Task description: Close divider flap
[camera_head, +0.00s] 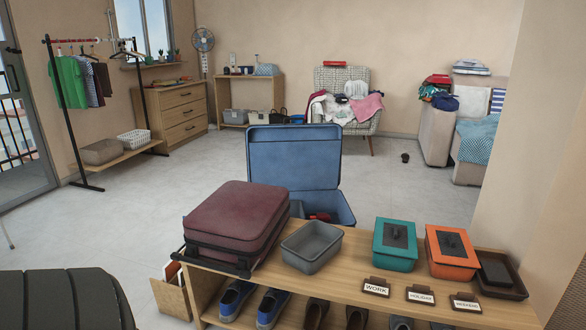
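An open blue suitcase (296,160) stands behind the wooden bench, with its lid raised upright and its blue inner side facing me. Its lower part (338,208) is partly hidden by the maroon suitcase and the bench. A small red item (320,217) shows inside the lower part. I cannot tell a separate divider flap from the blue lining. A closed maroon suitcase (236,216) lies on the bench's left end. Neither of my grippers is in view.
The bench (345,278) holds a grey bin (311,247), a teal box (395,245), an orange box (452,252), a dark tray (503,275) and label tags. Shoes stand below. A dark ribbed object (65,300) fills the lower left. Floor behind is mostly clear.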

